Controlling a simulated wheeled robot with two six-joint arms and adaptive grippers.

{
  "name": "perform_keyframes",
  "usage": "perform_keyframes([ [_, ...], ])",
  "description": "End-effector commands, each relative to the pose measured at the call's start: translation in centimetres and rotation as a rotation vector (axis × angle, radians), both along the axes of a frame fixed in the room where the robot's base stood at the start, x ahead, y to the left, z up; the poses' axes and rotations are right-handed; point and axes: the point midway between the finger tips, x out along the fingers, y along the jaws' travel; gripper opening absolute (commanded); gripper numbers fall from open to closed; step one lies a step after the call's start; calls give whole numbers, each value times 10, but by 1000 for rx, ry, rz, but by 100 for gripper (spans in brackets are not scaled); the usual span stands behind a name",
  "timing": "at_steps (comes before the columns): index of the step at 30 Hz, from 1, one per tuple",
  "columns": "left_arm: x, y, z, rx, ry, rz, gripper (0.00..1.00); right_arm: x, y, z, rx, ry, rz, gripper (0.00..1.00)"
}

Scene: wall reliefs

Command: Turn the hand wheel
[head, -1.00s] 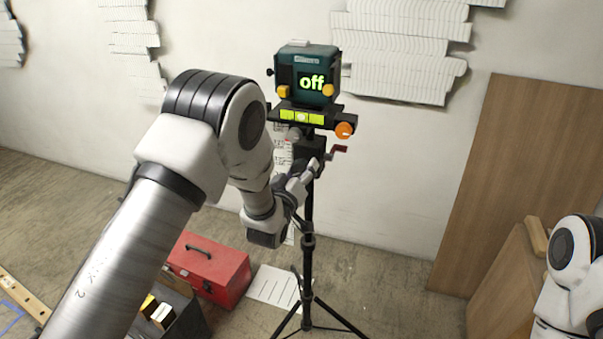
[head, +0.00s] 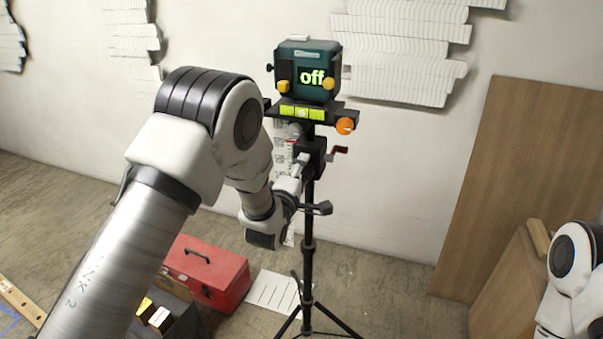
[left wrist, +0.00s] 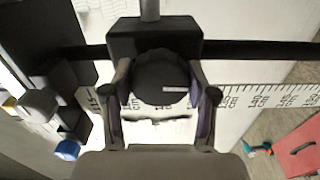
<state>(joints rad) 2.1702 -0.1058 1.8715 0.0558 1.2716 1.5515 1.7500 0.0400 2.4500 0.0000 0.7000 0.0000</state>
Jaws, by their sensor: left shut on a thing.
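The black hand wheel (left wrist: 160,78) is round, with a ribbed rim and a white line pointing right in the left wrist view. It sits on a black block (left wrist: 155,38) on the tripod's post (head: 309,225). My left gripper (left wrist: 158,82) has one finger on each side of the wheel and is shut on it. In the head view my left gripper (head: 309,185) is at the post below the teal device (head: 307,68), whose screen reads "off". The wheel cannot be made out there. My right arm (head: 570,275) shows at the right edge; its gripper is out of view.
An orange knob (head: 345,126) and a red crank (head: 338,151) stick out right of the post. A red toolbox (head: 207,272) and an open dark box (head: 175,315) stand on the floor at left. Wooden boards (head: 515,180) lean at right. A scale strip (left wrist: 265,96) passes behind the wheel.

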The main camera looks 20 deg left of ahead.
Motion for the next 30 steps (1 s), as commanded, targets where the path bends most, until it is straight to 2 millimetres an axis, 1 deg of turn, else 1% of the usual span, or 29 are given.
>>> perform_keyframes([
  [6, 0, 0, 0, -201, 5, -1, 23, 0, 0, -3, 0, 0, 0, 40],
  [15, 0, 0, 1, -436, 13, -1, 23, 0, 0, -5, 0, 0, 0, 40],
  [21, 0, 0, 1, -533, 16, -1, 23, 0, 0, -6, 0, 0, 0, 40],
  [30, 1, 0, 1, -586, 18, -1, 23, 0, 0, -6, 0, 0, 0, 40],
])
